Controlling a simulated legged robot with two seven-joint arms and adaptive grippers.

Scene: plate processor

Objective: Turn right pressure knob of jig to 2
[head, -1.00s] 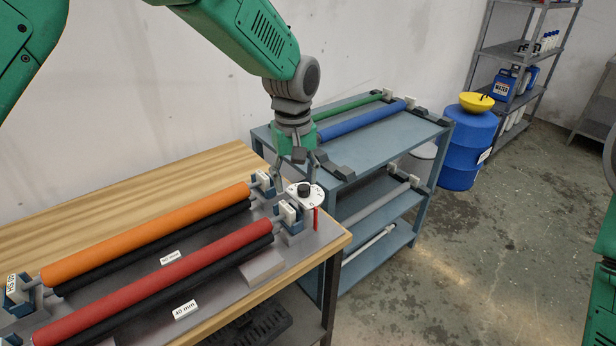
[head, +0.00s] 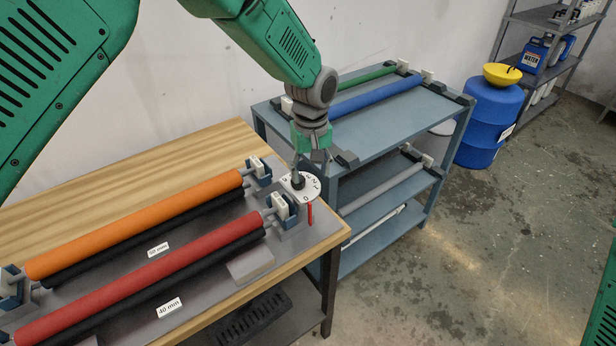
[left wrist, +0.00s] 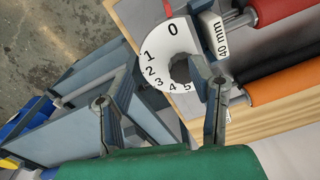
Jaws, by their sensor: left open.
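The right pressure knob of the jig is a dark knob (head: 298,181) on a round white dial (head: 312,190) at the jig's right end. In the left wrist view the dial (left wrist: 153,45) shows the numbers 0 to 5, with the 0 nearest a red mark (left wrist: 168,8). The dark knob (left wrist: 181,69) shows there too, partly hidden by one finger. My left gripper (head: 310,168) is open and points down at the knob. In the left wrist view its right finger overlaps the knob's edge and its left finger stands well off; contact cannot be told. My right gripper is out of view.
An orange roller (head: 140,223) and a red roller (head: 150,272) lie on the jig beside the dial, their end blocks close to my left gripper. A blue-grey rack (head: 375,120) stands behind. A blue barrel (head: 490,125) stands farther right on open floor.

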